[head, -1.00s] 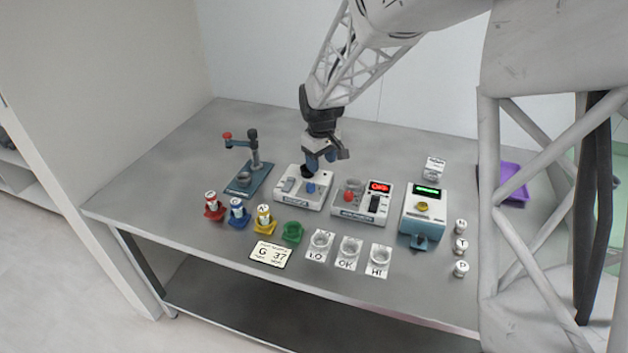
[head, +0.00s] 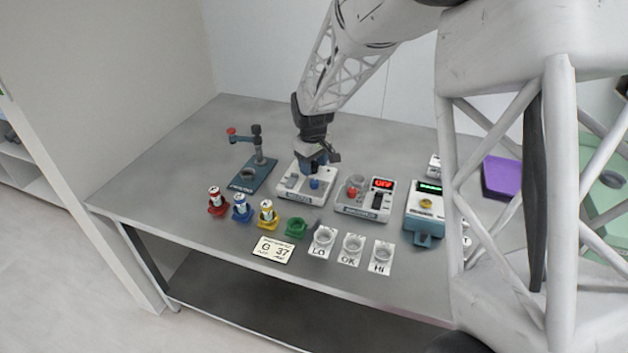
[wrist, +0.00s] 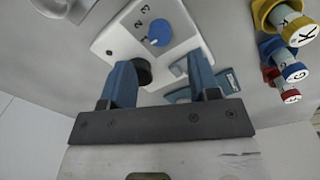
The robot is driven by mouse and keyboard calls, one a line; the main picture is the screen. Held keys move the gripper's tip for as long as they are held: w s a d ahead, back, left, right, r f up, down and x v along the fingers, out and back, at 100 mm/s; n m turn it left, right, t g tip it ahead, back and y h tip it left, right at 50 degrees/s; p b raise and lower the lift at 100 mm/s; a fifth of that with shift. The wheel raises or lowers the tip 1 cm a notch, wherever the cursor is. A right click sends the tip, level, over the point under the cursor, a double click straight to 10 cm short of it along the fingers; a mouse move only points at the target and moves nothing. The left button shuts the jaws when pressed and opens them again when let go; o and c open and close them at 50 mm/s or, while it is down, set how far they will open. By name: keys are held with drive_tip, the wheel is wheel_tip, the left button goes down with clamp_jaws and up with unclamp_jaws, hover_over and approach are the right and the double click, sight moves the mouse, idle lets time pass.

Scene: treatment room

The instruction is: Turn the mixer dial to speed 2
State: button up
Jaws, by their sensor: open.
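The mixer (head: 307,196) is a white box in the middle of the table. Its blue dial (head: 314,184) is on the top near the front, and it also shows in the wrist view (wrist: 160,30). Numerals 1, 2 and 3 are printed beside the dial, and a small pale mark on the dial seems to face the 1 side. My gripper (wrist: 158,62) is open, with its two blue fingers apart and nothing between them but part of the mixer top. It is above the back of the mixer, apart from the dial. A dark round pad (wrist: 143,72) is partly behind the left finger.
A device with a red display (head: 382,184) stands close right of the mixer, and one with a green display (head: 428,188) beyond it. A blue stand (head: 253,175) is at left. Coloured holders with vials (head: 241,208), a green holder (head: 296,228) and labelled cups (head: 352,245) line the front.

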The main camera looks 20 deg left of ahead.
sight(314, 181)
drive_tip(key=shift+f, duration=3.15)
drive_tip(key=c, duration=0.9)
